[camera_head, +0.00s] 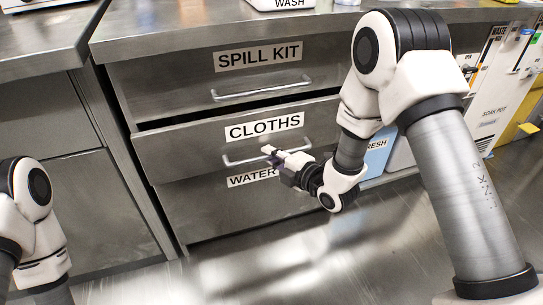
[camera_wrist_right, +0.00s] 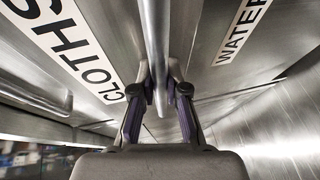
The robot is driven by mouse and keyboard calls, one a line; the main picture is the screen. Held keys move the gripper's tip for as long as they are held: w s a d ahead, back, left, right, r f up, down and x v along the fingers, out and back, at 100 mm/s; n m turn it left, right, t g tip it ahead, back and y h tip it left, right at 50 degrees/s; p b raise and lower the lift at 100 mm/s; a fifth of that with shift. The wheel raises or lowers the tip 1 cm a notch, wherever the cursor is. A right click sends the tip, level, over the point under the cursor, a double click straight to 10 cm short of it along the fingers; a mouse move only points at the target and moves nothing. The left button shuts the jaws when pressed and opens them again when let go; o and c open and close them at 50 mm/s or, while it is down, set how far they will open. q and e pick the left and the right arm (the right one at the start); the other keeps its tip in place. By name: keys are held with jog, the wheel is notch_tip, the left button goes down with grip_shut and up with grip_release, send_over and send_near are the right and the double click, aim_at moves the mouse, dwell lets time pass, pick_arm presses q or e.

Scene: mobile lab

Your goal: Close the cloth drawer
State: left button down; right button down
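The cloths drawer (camera_head: 195,143), a steel front with a "CLOTHS" label (camera_head: 264,127), stands a little out from the cabinet; a dark gap shows along its top edge. Its label also shows in the right wrist view (camera_wrist_right: 85,65). Its bar handle (camera_head: 240,161) runs below the label. My right gripper (camera_head: 270,151) is at this handle. In the right wrist view, the handle (camera_wrist_right: 155,30) passes between the fingers (camera_wrist_right: 160,85), which converge on it from both sides and look shut on it. My left arm shows at the left edge, its gripper out of view.
The spill kit drawer (camera_head: 145,85) is above and the water drawer (camera_head: 200,205) below. The steel counter (camera_head: 190,25) overhangs them. Bins (camera_head: 490,105) stand at the right. The floor (camera_head: 250,265) in front is clear.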

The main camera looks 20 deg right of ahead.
jog(key=shift+w+p, duration=0.35)
jog(key=shift+w, duration=1.6)
jog(key=shift+r, duration=0.1)
jog(key=c, duration=1.4)
grip_release()
jog(key=shift+w, duration=0.1)
jog(key=shift+c, duration=0.2)
jog(key=v, duration=1.2)
